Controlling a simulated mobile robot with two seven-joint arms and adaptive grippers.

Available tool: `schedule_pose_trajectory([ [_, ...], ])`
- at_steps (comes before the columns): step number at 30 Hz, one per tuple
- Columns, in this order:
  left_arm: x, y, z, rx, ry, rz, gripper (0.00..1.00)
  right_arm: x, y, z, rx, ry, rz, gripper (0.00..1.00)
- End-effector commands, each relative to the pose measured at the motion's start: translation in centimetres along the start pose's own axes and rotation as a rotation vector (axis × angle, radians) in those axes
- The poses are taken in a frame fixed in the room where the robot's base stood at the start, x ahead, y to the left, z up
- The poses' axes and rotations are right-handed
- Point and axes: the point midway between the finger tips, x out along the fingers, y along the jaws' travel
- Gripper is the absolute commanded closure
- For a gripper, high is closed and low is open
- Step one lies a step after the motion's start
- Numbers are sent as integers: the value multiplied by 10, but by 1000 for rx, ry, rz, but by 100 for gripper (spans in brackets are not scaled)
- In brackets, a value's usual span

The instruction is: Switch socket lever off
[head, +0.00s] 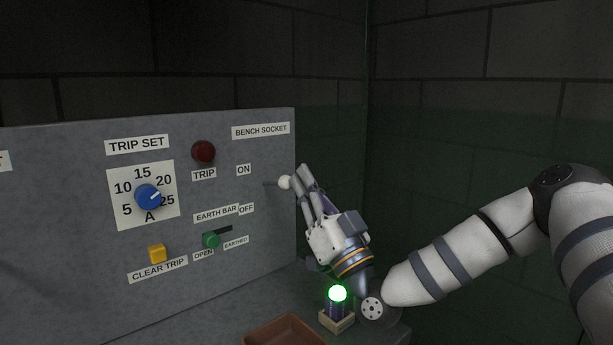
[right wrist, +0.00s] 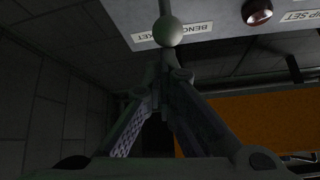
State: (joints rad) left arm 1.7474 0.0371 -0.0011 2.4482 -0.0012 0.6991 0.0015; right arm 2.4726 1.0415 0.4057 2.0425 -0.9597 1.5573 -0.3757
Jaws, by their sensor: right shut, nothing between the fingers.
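The socket lever (head: 284,182) has a pale ball knob on a thin shaft out of the grey panel, under the BENCH SOCKET label. It points outward, roughly level, between the ON label (head: 243,169) and the OFF label (head: 246,209); I cannot tell which setting it is in. In the right wrist view its ball (right wrist: 168,31) shows just beyond the fingertips. My right gripper (head: 303,174) is shut and empty, its fingertips right beside the ball; whether they touch it is unclear. In the right wrist view the gripper (right wrist: 167,72) shows its fingers converging. My left gripper is out of view.
The panel (head: 60,250) also bears a blue dial (head: 148,195), a dark red trip lamp (head: 203,152), a yellow button (head: 157,253) and a green earth-bar knob (head: 210,240). Below my right gripper stand a lit green lamp (head: 338,293) and a brown tray (head: 284,334).

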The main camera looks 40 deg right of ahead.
Motion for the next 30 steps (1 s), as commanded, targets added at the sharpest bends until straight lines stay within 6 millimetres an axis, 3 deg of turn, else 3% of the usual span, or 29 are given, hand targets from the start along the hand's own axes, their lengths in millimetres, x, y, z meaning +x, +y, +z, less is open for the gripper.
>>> schedule_pose_trajectory([
  [3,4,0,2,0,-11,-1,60,-7,2,13,-2,-11,1,100],
  [12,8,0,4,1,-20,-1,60,-15,6,26,-2,-11,1,100],
  [30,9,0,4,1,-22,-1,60,-16,7,28,-3,-7,2,100],
])
